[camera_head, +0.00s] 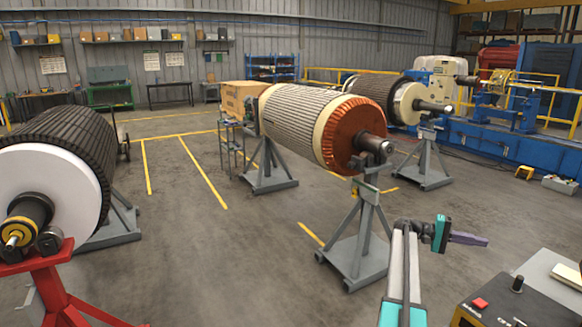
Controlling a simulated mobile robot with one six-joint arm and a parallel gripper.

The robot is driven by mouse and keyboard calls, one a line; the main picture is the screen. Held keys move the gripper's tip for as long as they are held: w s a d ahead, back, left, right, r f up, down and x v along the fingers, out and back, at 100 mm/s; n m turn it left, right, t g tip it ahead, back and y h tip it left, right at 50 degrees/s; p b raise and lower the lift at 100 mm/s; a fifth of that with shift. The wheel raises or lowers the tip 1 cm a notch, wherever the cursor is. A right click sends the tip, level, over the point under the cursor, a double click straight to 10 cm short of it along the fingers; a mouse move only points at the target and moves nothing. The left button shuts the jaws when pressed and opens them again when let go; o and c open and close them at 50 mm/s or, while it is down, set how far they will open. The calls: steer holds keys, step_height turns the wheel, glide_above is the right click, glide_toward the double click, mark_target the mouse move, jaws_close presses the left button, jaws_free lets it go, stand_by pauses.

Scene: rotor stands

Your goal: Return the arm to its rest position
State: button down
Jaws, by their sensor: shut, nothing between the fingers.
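My arm rises from the bottom of the view, right of the middle. Its end bends right to my gripper (484,240), a slim dark purple tool pointing right beside a teal wrist part. The gripper is shut with nothing in its fingers. It is in the air, nearer to me than the rotors, and touches nothing visible. The copper-ended rotor (312,122) lies on grey stands (366,235) behind and left of my arm.
A dark ribbed rotor (75,150) with a white end rests on a red stand (45,280) at left. Another rotor (378,88) stands behind. A control box (515,300) with a red button is at bottom right. Open floor (190,240) lies between the left and middle rotors.

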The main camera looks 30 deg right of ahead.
steer(key=w+a+f+n+t+h, duration=0.3)
steer(key=w+a+f+n+t, duration=0.15)
steer(key=w+a+f, duration=1.05)
steer(key=w+a+f+n+t+y, duration=0.25)
steer(key=a+f+n, duration=0.25)
steer(key=a+f, duration=1.55)
steer(key=s+a+f+n+t+y, duration=0.1)
steer(key=s+a+f, duration=0.3)
steer(key=a, duration=0.4)
steer(key=s+a+f+n+y, duration=0.1)
steer(key=s+a+f, duration=0.3)
steer(key=a, duration=0.4)
steer(key=s+a+f+n+t+y, duration=0.1)
steer(key=s+a+f, duration=0.2)
steer(key=a+f, duration=0.35)
steer(key=s+a+f+m+y, duration=0.1)
steer(key=s+a+y, duration=0.3)
steer(key=s+a, duration=0.3)
steer(key=s+a+f+m+y, duration=0.1)
steer(key=s+a+y, duration=0.3)
steer(key=a, duration=1.1)
steer(key=s, duration=0.3)
steer(key=shift+s+a+f, duration=0.15)
steer(key=shift+s+a, duration=0.15)
steer(key=shift+s, duration=0.05)
